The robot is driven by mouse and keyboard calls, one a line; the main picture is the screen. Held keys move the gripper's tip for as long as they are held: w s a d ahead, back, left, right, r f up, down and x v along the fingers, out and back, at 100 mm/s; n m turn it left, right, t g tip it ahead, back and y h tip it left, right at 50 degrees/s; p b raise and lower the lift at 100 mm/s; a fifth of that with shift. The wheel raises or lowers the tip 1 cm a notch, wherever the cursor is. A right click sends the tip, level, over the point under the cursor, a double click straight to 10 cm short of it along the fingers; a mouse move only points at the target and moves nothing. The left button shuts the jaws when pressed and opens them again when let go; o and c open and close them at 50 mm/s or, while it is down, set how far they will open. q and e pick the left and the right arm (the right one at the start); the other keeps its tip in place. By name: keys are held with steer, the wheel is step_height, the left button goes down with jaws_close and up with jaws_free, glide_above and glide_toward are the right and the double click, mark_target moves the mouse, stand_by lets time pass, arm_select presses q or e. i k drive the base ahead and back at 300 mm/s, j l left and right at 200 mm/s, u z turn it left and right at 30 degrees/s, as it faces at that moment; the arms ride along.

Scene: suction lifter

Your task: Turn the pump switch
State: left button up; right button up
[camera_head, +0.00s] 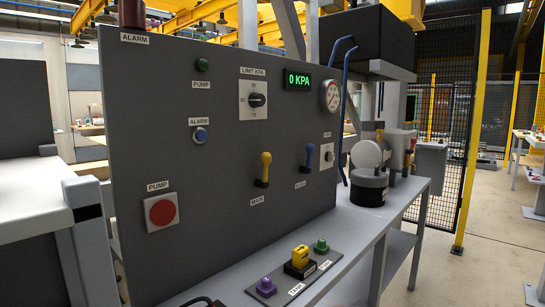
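A dark grey control panel (220,200) stands upright across the middle of the view. At its lower left, under a PUMP label, a round red knob (162,212) sits on a light grey square plate. A small dark green lamp (203,65) above another PUMP label is near the panel's top; it looks unlit. A digital display (297,79) reads 0 KPA in green. Neither of my grippers is in view, and nothing covers the red knob.
A shelf below holds purple, yellow and green controls (299,262). A wire fence (440,140) stands behind.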

mark_target(329, 156)
steer(key=i+l+u, duration=0.1)
steer(key=l, duration=0.25)
steer(key=i+l, duration=0.1)
steer(key=l, duration=0.25)
steer(key=i+l+u, duration=0.15)
steer(key=l, duration=0.25)
steer(key=l+u, duration=0.1)
steer(key=l, duration=0.25)
steer(key=i, duration=0.05)
